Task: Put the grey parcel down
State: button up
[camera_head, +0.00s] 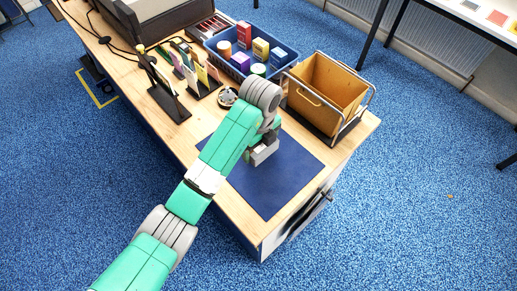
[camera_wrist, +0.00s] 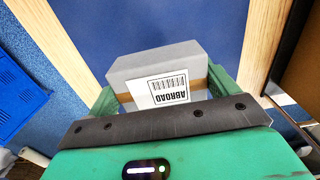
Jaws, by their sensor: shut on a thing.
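The grey parcel (camera_wrist: 150,62) fills the middle of the wrist view, with brown tape and a white label reading "ABROAD" with a barcode. My gripper (camera_wrist: 163,92) is shut on it, with one green finger on each side. In the head view my gripper (camera_head: 262,145) is over the upper part of the blue mat (camera_head: 268,195), and the parcel (camera_head: 265,154) shows only in small part under it. I cannot tell whether the parcel touches the mat.
A blue crate (camera_head: 233,72) of boxes and tubs stands behind my gripper. A brown bin in a metal frame (camera_head: 325,90) stands at the right. A rack of cards (camera_head: 165,95) is at the left. The mat's lower part is clear, near the wooden table edge (camera_head: 262,232).

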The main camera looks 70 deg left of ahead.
aim_at(258, 150)
jog(key=shift+a, duration=0.45)
jog(key=shift+s+f, duration=0.1)
jog(key=shift+f, duration=1.75)
jog(key=o, duration=0.9)
jog(key=shift+f, duration=0.1)
jog(key=shift+o, duration=0.2)
notch_tip(258, 150, up, 12)
jog(key=p, duration=0.3)
jog(key=shift+r, duration=0.2)
